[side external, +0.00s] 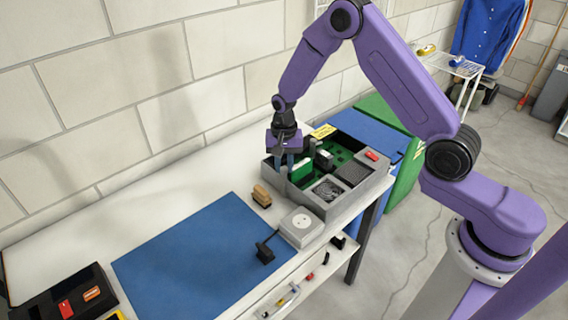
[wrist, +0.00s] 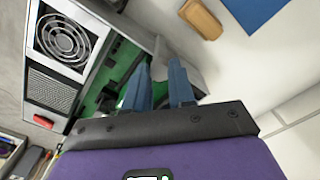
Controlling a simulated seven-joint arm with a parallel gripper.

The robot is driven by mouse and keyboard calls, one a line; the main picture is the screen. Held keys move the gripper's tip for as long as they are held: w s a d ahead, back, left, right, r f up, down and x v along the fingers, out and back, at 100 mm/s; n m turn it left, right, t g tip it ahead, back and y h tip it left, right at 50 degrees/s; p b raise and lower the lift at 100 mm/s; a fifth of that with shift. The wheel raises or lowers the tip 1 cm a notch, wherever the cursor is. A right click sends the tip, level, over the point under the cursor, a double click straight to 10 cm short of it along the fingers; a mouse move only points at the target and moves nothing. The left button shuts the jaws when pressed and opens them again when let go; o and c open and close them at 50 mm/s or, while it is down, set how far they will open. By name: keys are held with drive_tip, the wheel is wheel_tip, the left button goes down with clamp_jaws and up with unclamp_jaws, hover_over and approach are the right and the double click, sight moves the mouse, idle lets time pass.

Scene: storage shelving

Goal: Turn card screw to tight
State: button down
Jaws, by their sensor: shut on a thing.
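The open grey computer case (side external: 340,207) stands on the white bench, with a green board inside. A green card (side external: 300,171) stands upright in the case near its left end. My gripper (side external: 285,174) points down over the case's left end, beside the card. The card also shows beside the left finger in the wrist view (wrist: 130,88), partly covered. I cannot tell how far the screw is turned.
A wooden-handled brush (side external: 262,196) and a white box with a dial (side external: 300,227) sit close to the case. A blue mat (side external: 200,262) covers the bench's middle. A black tray (side external: 65,295) is at the far left.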

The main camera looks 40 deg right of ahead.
sight(284, 168)
drive_tip(key=shift+m, duration=0.4)
drive_tip(key=c, duration=0.9)
unclamp_jaws()
drive_tip(key=shift+c, duration=0.2)
wheel_tip(284, 168, up, 18)
drive_tip(key=shift+f, duration=0.25)
